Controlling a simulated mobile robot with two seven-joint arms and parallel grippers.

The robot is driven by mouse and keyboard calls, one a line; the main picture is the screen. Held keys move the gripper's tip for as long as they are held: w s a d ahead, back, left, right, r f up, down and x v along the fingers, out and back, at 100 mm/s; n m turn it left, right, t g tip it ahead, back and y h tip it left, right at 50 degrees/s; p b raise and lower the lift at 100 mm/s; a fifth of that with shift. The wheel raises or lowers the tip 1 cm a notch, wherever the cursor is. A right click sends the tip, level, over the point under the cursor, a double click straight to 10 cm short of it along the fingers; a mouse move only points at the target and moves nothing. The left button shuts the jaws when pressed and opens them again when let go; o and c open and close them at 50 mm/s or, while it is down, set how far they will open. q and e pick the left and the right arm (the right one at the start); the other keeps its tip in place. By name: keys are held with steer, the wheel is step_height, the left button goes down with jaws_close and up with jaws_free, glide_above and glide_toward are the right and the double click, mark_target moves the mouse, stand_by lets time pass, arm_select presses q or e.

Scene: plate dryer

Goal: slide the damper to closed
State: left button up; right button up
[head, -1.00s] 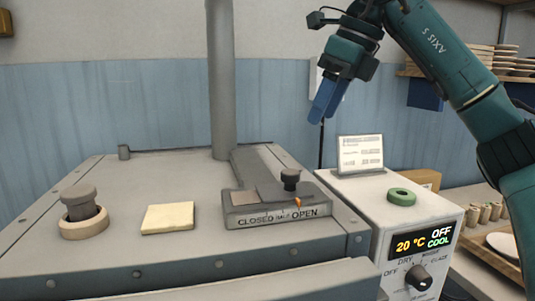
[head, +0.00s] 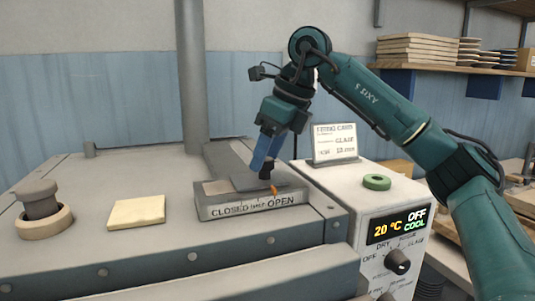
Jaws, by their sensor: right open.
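The damper's sliding plate (head: 243,183) lies in a grey housing on top of the dryer, at the foot of the flue pipe. Its front label (head: 252,205) reads CLOSED at the left, a half mark in the middle and OPEN at the right. The dark damper knob (head: 266,173) and the orange pointer (head: 273,189) stand toward the OPEN end. My right gripper (head: 266,160) points down with its blue fingers open at the knob's top. The fingers partly hide the knob, and I cannot tell whether they touch it. My left gripper is out of view.
A plug in a ring (head: 42,208) and a cream pad (head: 137,211) lie left of the damper. The control box (head: 385,195) stands to the right, with a green ring (head: 377,182) and a firing card (head: 335,143) on top. The flue pipe (head: 190,80) rises behind.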

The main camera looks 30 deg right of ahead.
steer(key=shift+f, duration=0.15)
steer(key=shift+w, duration=0.1)
jaws_close()
stand_by(0.5)
